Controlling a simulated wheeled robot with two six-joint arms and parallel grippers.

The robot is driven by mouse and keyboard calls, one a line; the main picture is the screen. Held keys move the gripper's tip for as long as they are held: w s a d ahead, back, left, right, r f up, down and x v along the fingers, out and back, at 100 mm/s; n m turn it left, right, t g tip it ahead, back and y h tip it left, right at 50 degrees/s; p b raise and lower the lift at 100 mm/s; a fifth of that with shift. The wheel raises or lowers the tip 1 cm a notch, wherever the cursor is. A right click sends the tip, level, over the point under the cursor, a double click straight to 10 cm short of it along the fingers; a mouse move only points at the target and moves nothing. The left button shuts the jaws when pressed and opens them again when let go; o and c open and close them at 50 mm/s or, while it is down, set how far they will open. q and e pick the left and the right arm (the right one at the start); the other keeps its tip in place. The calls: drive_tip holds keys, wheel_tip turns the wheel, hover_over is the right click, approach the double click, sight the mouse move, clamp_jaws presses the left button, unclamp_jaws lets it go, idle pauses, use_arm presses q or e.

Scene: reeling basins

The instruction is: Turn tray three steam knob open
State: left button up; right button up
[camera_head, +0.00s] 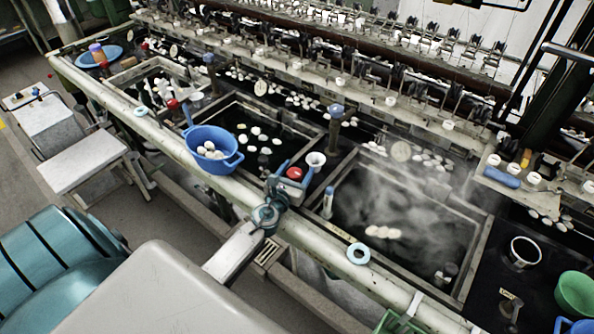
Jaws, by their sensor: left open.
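My left gripper (277,186) reaches over the front rail beside a red knob (294,173). It is open, and its fingertips are close to this knob; I cannot tell whether they touch it. A second red knob (172,104) stands farther left, by the left tray. Blue-topped knobs show on posts at the back, one at the middle (336,110) and one farther left (208,58). No tray number is readable, so I cannot tell which knob is tray three's. Steam hangs over the right tray (345,243), where pale cocoons float. My right gripper is not in view.
A blue colander (213,165) with cocoons sits at the front rail (180,148). A white funnel-shaped cup (316,160) stands just right of the red knob. A white-rimmed cup (525,251) and green bowl (577,293) are at right. The reeling machinery runs along the back.

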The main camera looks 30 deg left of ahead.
use_arm(q)
drive_tip(key=s, duration=0.3)
drive_tip(key=s+d+b, duration=0.1)
drive_tip(key=s, duration=0.3)
drive_tip(key=s+b, duration=0.1)
drive_tip(key=s, duration=0.2)
drive_tip(key=shift+s+d, duration=0.2)
drive_tip(key=shift+d, duration=0.05)
drive_tip(key=shift+s, duration=0.1)
